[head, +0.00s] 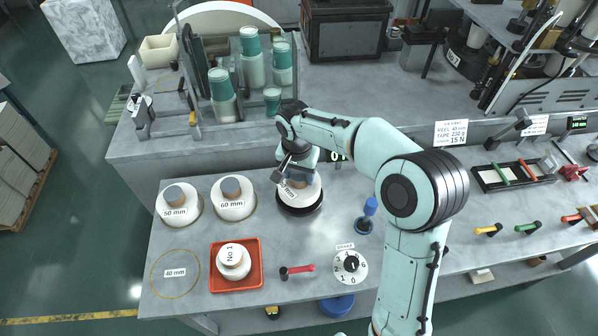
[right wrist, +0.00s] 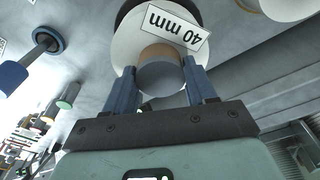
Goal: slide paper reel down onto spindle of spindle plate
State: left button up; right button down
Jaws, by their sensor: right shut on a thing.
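The paper reel (head: 312,196) is a white disc marked 40 mm with a brown core and a grey knob on top. It also fills the top of the right wrist view (right wrist: 128,42). My right gripper (head: 299,172) is shut on the knob from above, one finger on each side in the right wrist view (right wrist: 163,82). The black round spindle plate (head: 301,211) shows under the reel's front edge. The spindle is hidden by the reel. I cannot tell whether the reel touches the plate. My left gripper is not in view.
Reels marked 50 mm (head: 191,211) and 60 mm (head: 244,207) stand to the left. An empty ring marked 40 mm (head: 153,274), a red tray (head: 212,283), a red-handled tool (head: 301,268), a brake dial (head: 363,275) and a blue-knobbed post (head: 364,225) surround the plate.

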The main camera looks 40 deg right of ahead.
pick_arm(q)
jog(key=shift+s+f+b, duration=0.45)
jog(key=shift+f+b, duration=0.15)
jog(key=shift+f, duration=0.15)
pick_arm(e)
jog(key=shift+f, duration=1.05)
grip_release()
jog(key=shift+r+p, duration=1.25)
jog(key=shift+r, duration=1.05)
jog(key=shift+r+p, duration=0.85)
jog(key=shift+r, duration=0.9)
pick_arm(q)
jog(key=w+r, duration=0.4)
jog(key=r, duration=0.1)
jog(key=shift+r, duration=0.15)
